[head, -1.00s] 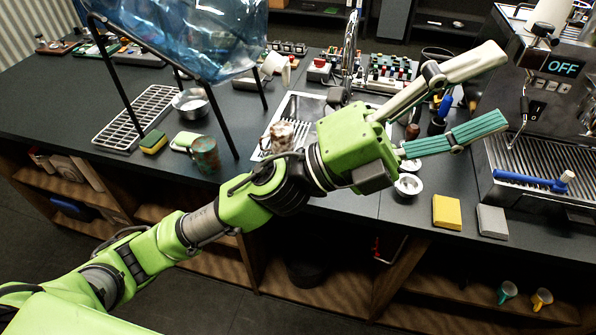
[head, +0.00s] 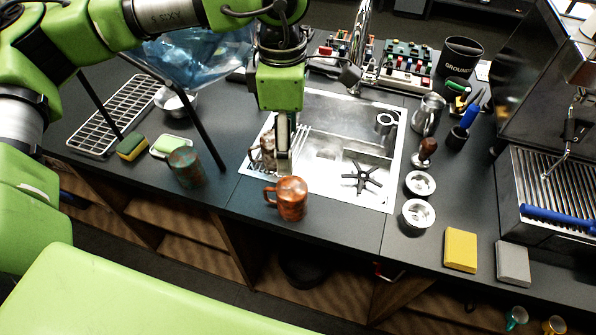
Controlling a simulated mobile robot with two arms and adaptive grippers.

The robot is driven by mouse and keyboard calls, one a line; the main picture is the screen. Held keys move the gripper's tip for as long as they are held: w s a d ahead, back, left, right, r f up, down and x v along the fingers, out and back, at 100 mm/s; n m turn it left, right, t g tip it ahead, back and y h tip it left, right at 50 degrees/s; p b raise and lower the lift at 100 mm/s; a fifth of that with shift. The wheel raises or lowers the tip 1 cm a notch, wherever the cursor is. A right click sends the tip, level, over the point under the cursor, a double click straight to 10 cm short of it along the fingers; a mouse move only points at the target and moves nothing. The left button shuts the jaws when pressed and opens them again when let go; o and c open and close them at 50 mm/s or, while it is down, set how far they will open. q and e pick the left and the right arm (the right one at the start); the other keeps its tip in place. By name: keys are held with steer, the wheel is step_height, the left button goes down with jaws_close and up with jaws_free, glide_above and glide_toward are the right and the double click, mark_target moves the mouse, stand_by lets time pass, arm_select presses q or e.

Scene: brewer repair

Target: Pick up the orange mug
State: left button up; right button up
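The orange mug (head: 292,201) stands upright on the dark counter in front of the sink, its handle to the left. My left gripper (head: 284,160) points down over the sink's left front edge, just behind the mug in the picture. Its fingers are seen edge-on and line up, so their opening is unclear, as is any contact with the mug. A brown mottled mug (head: 262,152) is partly hidden behind the fingers. My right gripper is not in view.
A greenish mug (head: 186,167) stands to the left. The sink (head: 385,192) holds a black star-shaped part (head: 362,178).

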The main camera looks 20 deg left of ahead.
arm_select(q)
steer(key=p, duration=0.2)
glide_above(289, 187)
steer(key=f, duration=0.5)
steer(key=shift+s+a+f, duration=0.3)
steer(key=shift+s+f, duration=0.1)
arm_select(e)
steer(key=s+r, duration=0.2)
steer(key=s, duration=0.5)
arm_select(q)
steer(key=shift+w+f, duration=0.25)
steer(key=shift+f, duration=0.25)
steer(key=shift+w+f, duration=0.2)
steer(key=shift+f, duration=0.25)
steer(key=shift+s+d+f+p, duration=0.15)
steer(key=shift+f+p, duration=0.3)
steer(key=shift+p, duration=0.4)
steer(key=shift+d+f+p, duration=0.2)
steer(key=shift+f+p, duration=0.55)
steer(key=shift+f, duration=0.3)
step_height(289, 187, down, 2)
steer(key=shift+f, duration=0.15)
steer(key=c, duration=1.2)
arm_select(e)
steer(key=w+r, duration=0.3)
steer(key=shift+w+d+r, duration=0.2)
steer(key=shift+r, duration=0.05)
